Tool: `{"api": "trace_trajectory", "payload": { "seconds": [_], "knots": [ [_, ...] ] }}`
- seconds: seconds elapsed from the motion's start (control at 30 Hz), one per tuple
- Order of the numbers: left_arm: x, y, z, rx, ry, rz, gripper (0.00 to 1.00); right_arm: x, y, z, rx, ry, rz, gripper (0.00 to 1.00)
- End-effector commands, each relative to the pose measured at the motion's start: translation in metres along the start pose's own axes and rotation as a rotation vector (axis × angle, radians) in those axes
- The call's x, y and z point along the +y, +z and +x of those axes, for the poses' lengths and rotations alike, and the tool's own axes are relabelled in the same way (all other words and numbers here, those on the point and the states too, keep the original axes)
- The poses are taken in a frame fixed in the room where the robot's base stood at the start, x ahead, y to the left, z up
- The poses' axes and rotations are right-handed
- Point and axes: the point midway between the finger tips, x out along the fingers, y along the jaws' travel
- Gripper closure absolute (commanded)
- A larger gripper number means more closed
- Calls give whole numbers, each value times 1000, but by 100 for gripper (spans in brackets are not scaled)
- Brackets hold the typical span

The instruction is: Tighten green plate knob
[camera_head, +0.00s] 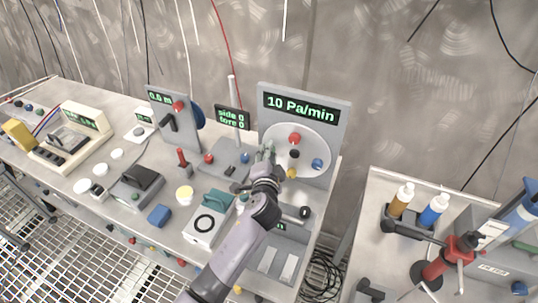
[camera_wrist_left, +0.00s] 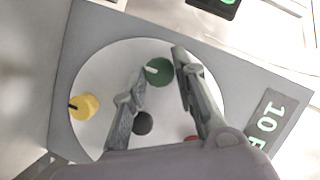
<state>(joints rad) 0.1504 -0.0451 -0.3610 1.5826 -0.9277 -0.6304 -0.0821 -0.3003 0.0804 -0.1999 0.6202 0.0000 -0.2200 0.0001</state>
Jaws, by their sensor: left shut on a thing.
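The green knob (camera_wrist_left: 158,71) sits on a round white plate (camera_wrist_left: 105,73) and has a pale pointer mark. My left gripper (camera_wrist_left: 160,65) has one fingertip on each side of it and is shut on it. In the head view my left gripper (camera_head: 268,153) reaches the left part of the plate (camera_head: 312,143) and hides the green knob. The plate is on an upright grey panel (camera_head: 340,112) whose display (camera_head: 300,106) reads "10 Pa/min". My right gripper is not in view.
Close by on the plate are a red knob (camera_head: 294,138), a black knob (camera_head: 294,154), a blue knob (camera_head: 317,163) and a yellow knob (camera_head: 291,173). A thin post with a "side" display (camera_head: 231,118) stands left of the panel. A second table with bottles (camera_head: 434,209) is at right.

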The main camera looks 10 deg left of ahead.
Motion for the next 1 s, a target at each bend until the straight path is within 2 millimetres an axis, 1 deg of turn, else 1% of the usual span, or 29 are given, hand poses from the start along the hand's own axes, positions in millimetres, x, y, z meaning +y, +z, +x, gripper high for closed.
{"api": "trace_trajectory", "payload": {
  "seconds": [0.17,0.2,0.5,0.83,0.93,1.0],
  "knots": [
    [1,0,0,0,1,3,100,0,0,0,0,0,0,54],
    [1,0,0,0,2,3,73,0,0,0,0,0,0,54],
    [0,0,0,0,1,1,54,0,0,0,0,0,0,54],
    [0,0,-2,1,0,0,54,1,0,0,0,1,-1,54],
    [1,0,-12,1,1,0,54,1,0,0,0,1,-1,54],
    [1,0,-24,1,1,-1,54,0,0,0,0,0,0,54]
  ]
}}
